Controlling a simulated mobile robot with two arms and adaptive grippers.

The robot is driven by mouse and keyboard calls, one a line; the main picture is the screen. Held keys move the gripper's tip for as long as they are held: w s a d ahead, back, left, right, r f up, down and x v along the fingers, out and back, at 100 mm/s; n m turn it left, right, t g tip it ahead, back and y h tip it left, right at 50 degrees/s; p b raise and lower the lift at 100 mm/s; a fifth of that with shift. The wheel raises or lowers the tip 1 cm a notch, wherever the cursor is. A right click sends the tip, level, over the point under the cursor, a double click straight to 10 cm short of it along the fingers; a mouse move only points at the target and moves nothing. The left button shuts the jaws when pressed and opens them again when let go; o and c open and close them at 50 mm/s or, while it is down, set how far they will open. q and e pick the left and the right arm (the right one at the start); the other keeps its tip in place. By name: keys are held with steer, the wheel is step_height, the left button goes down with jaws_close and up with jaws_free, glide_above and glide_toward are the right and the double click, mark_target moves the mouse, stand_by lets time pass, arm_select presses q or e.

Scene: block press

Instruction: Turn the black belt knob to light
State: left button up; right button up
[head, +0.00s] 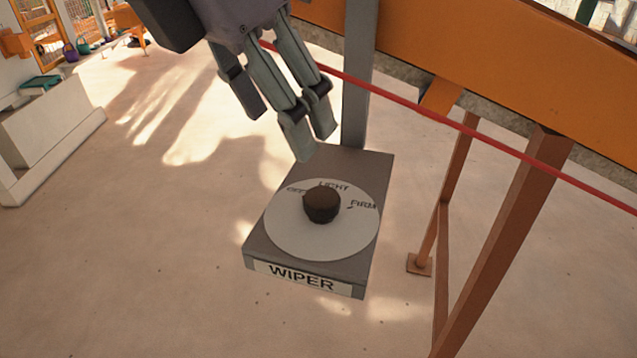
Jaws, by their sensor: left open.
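A dark brown-black round knob (321,205) sits in the middle of a white dial disc (300,238) on a grey box (365,165). The dial reads OFF at its upper left, LIGHT at the top and FIRM at the right. The box's front label (302,277) reads WIPER, not belt. I cannot tell clearly which mark the knob points to. My left gripper (300,135) is open and empty, above and behind the knob near the box's far edge, apart from the knob. My right gripper is not in view.
A grey post (358,90) rises behind the box. An orange beam (500,65) on brown legs (500,245) stands at the right, with a red cord (470,130) across it. A pale block (45,140) stands at far left. Floor left of the box is clear.

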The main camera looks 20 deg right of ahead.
mark_target(321, 196)
arm_select(q)
steer(key=p+x, duration=0.3)
steer(key=x, duration=1)
steer(key=shift+d+f, duration=0.2)
steer(key=shift+f, duration=0.1)
steer(key=shift+w, duration=0.1)
steer(key=c, duration=1.1)
